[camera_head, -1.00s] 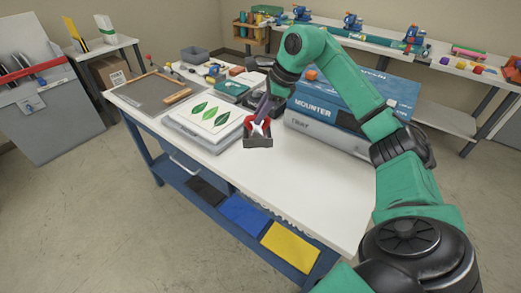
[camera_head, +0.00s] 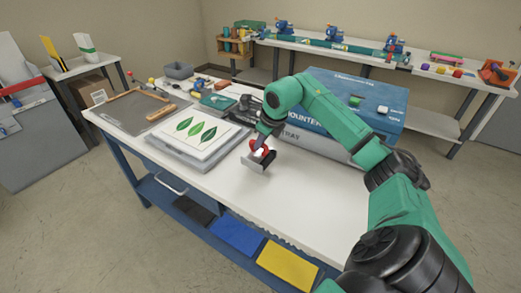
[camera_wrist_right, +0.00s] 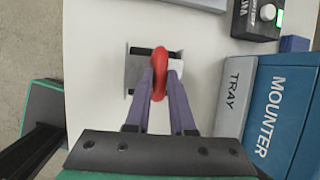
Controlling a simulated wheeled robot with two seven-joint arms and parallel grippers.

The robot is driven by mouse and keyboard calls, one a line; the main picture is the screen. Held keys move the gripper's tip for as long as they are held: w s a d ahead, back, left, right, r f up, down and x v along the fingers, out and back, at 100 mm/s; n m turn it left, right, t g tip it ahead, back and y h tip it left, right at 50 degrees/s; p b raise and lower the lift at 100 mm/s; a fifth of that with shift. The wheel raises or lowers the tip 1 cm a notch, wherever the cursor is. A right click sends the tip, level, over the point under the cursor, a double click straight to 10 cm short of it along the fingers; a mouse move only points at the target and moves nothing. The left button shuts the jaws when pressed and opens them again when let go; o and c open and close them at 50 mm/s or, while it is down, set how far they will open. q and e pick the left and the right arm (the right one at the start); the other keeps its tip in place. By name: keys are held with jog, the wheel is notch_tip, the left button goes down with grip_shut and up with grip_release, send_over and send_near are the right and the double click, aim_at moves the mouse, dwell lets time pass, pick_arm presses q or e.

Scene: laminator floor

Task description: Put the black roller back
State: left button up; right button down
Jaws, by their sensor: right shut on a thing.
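My right gripper (camera_head: 259,143) is over the white table, in front of the mounter. In the right wrist view its two purple fingers (camera_wrist_right: 160,95) are shut on a red, rounded part (camera_wrist_right: 160,72), which looks like a handle. The red part also shows in the head view (camera_head: 266,150). A small grey plate (camera_head: 257,165) sits just below it; in the right wrist view this plate (camera_wrist_right: 134,70) has dark strips beside the red part. I cannot tell whether plate and red part are joined. No black roller body shows clearly.
The blue mounter (camera_head: 330,105) with its grey tray (camera_head: 305,143) stands right of the gripper. A pad with leaf prints (camera_head: 200,136) lies to the left. A dark board (camera_head: 134,112) lies farther left. The table's front right is clear.

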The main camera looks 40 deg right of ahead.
aim_at(259, 152)
notch_tip(259, 152, down, 3)
jog(key=shift+s+a+r, duration=0.1)
jog(key=shift+r, duration=0.05)
jog(key=shift+f, duration=0.2)
